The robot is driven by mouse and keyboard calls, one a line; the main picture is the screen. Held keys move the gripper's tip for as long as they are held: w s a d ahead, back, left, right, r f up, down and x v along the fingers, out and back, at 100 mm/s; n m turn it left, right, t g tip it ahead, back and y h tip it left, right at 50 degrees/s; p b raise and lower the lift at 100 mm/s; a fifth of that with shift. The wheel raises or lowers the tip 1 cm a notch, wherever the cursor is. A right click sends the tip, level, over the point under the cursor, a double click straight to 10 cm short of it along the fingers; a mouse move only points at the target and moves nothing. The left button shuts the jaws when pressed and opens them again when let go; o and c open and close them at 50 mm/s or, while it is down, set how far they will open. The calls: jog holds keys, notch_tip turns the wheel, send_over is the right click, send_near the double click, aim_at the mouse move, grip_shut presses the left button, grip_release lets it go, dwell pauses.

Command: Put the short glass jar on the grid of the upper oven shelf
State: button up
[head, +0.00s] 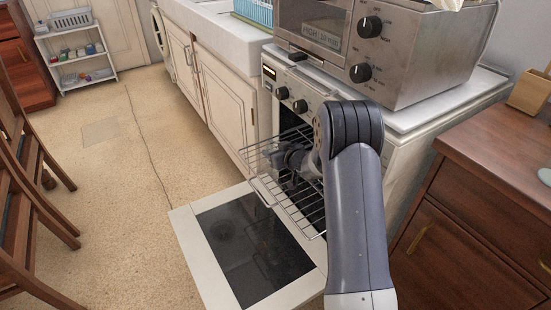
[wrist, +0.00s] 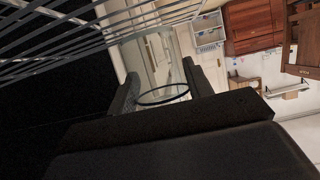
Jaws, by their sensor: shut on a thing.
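The wire grid (head: 305,213) of the oven sticks out of the oven opening above the lowered door. Bars of the grid also show at the upper left of the wrist view (wrist: 60,42). My gripper (head: 287,160) is at the grid, partly hidden behind my arm in the head view. In the wrist view my gripper (wrist: 160,88) is shut on a clear glass jar (wrist: 158,72), whose round rim shows between the dark fingers. I cannot make out the jar in the head view, nor tell whether it touches the grid.
The oven door (head: 185,225) hangs open, low over the floor. A toaster oven (head: 420,65) stands on top of the stove. A brown dresser (head: 480,210) is at the right, and wooden chairs (head: 20,170) are at the left. The floor (head: 120,190) between is clear.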

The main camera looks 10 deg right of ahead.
jog(key=shift+f, duration=1.25)
jog(key=shift+f+b, duration=0.25)
jog(key=shift+b, duration=0.1)
jog(key=o, duration=1)
jog(key=shift+r, duration=0.1)
jog(key=shift+o, duration=0.2)
jog(key=shift+r, duration=0.2)
jog(key=p+v, duration=0.2)
jog(key=v, duration=1)
jog(key=shift+d+p, duration=0.15)
jog(key=shift+p, duration=0.15)
